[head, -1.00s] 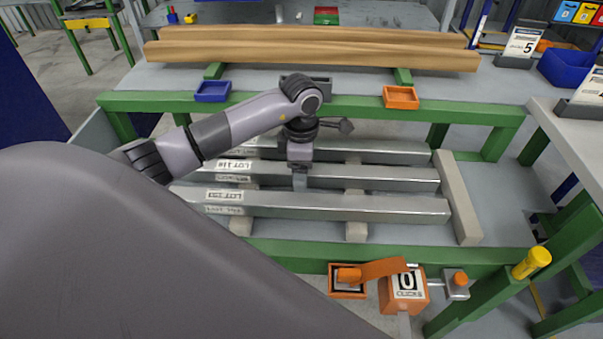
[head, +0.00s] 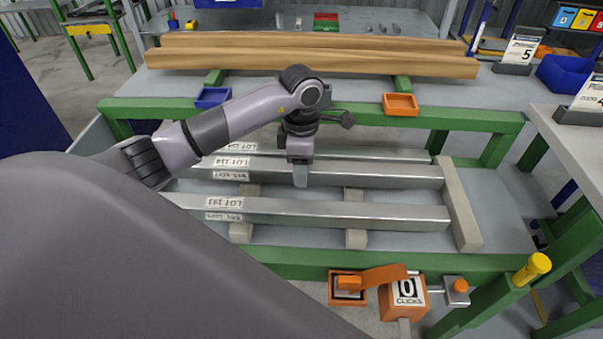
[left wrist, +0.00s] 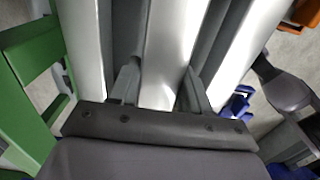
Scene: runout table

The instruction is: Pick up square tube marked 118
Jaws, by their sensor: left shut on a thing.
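The square tube marked 118 (head: 375,175) is the middle one of three grey metal tubes, its LOT label at its left end. My left gripper (head: 300,178) comes down from above and is shut on this tube near its middle. The tube looks raised a little above the wooden bearers, roughly level, and partly covers the tube behind. In the left wrist view the tube (left wrist: 165,50) runs between the two fingers, with a neighbouring tube on each side. My right gripper is not in view.
The front tube, LOT 193 (head: 350,212), and the back tube (head: 385,155) lie close alongside. A green table rail (head: 440,117) with wooden beams (head: 320,60) stands behind.

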